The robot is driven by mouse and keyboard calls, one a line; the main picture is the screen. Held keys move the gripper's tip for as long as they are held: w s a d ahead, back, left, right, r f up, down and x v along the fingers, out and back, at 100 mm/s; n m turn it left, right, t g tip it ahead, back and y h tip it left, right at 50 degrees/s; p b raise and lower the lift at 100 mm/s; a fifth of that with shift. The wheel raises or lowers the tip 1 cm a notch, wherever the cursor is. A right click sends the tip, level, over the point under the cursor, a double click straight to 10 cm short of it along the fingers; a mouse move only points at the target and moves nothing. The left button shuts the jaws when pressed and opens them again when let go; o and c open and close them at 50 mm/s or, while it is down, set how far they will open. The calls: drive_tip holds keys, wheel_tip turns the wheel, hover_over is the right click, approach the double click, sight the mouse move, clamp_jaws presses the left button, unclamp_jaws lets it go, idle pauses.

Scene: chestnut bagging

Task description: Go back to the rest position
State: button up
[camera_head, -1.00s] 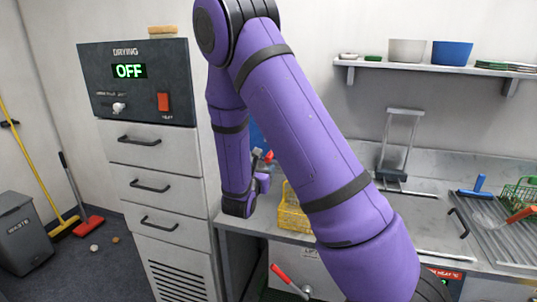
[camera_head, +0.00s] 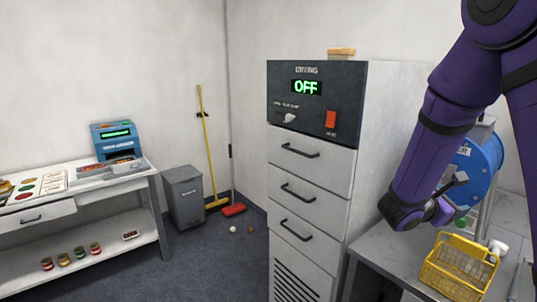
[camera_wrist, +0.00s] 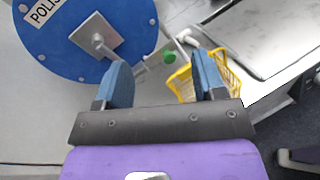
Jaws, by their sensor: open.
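My purple arm comes down from the upper right of the head view, ending in my gripper (camera_head: 445,190) above the right-hand counter. In the wrist view my gripper (camera_wrist: 165,85) has its two blue-padded fingers spread apart with nothing between them. Behind the fingers stands the blue round polisher (camera_wrist: 90,30), which shows in the head view (camera_head: 480,160) behind my gripper. A yellow wire basket (camera_head: 459,266) sits on the counter below and right of my gripper. It also shows behind the right finger in the wrist view (camera_wrist: 235,80).
The drying cabinet (camera_head: 300,195) with drawers stands left of my gripper, its display reading OFF. A grey waste bin (camera_head: 185,198), a yellow broom (camera_head: 207,150) and a red brush (camera_head: 233,209) stand by the far wall. A table (camera_head: 75,215) with a blue machine (camera_head: 117,139) is at left.

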drive_tip(key=s+a+r+m+g+y, duration=0.1)
drive_tip(key=s+r+m+g+y, duration=0.25)
drive_tip(key=s+m, duration=0.3)
drive_tip(key=s+a+r+m+g+y, duration=0.1)
drive_tip(key=s+r+m+g+y, duration=0.15)
drive_tip(key=s+r+m, duration=0.4)
drive_tip(key=s+a+r+m+t+y, duration=0.4)
drive_tip(key=s+a+y, duration=0.5)
drive_tip(key=s+a, duration=0.3)
drive_tip(key=shift+a+m+t+y, duration=0.3)
drive_tip(key=shift+a+m+t, duration=0.45)
drive_tip(key=shift+t, duration=0.25)
